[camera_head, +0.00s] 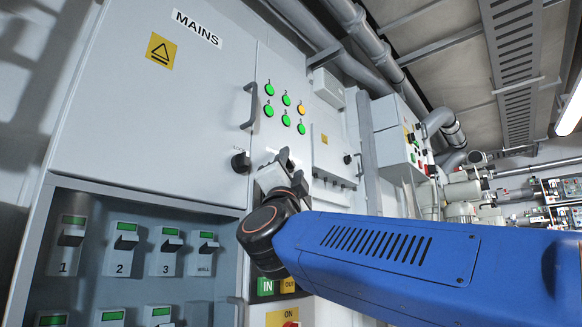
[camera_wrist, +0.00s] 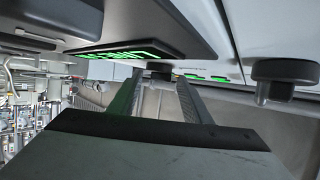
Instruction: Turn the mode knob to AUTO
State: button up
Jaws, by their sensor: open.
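No label reading AUTO is legible, so I cannot tell which control is the mode knob. In the head view a round black knob (camera_head: 240,162) sits on the lower right of the MAINS door, left of my gripper (camera_head: 283,160). My gripper is near the cabinet front and partly hides the panel behind it. In the wrist view my gripper (camera_wrist: 158,88) is open, its two fingers apart. A small dark knob-like part (camera_wrist: 160,72) shows beyond and between the fingertips; contact cannot be told. A larger dark knob (camera_wrist: 285,72) stands at the right, clear of the fingers.
The grey MAINS door (camera_head: 150,100) has a handle (camera_head: 250,106). Green and amber lamps (camera_head: 286,100) are above my gripper. Numbered breakers (camera_head: 122,248) fill the lower recess. A dark display with green text (camera_wrist: 130,50) lies close to the fingers. Pipes (camera_head: 350,40) run overhead.

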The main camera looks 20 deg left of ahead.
jog(key=shift+r, duration=0.1)
jog(key=shift+w, duration=0.1)
jog(key=c, duration=0.9)
jog(key=shift+o, duration=0.2)
jog(key=shift+r+m+g+h, duration=0.2)
jog(key=shift+m+g+h, duration=0.1)
jog(key=shift+m+h, duration=0.25)
jog(key=shift+s+r+m+g, duration=0.1)
jog(key=shift+s+m+g, duration=0.15)
jog(key=shift+m, duration=0.2)
jog(key=shift+r+m+g+h, duration=0.2)
jog(key=shift+m+g+h, duration=0.85)
jog(key=shift+h, duration=0.1)
jog(key=shift+o, duration=0.2)
jog(key=shift+a+r+m+g+h, duration=0.15)
jog(key=shift+m+g+h, duration=0.35)
jog(key=shift+g, duration=0.5)
jog(key=shift+o, duration=0.3)
jog(key=shift+r+m+g, duration=0.25)
jog(key=shift+m+g, duration=0.4)
jog(key=shift+g, duration=0.25)
jog(key=shift+r+m+g, duration=0.15)
jog(key=shift+m+g, duration=0.15)
jog(key=shift+g, duration=0.5)
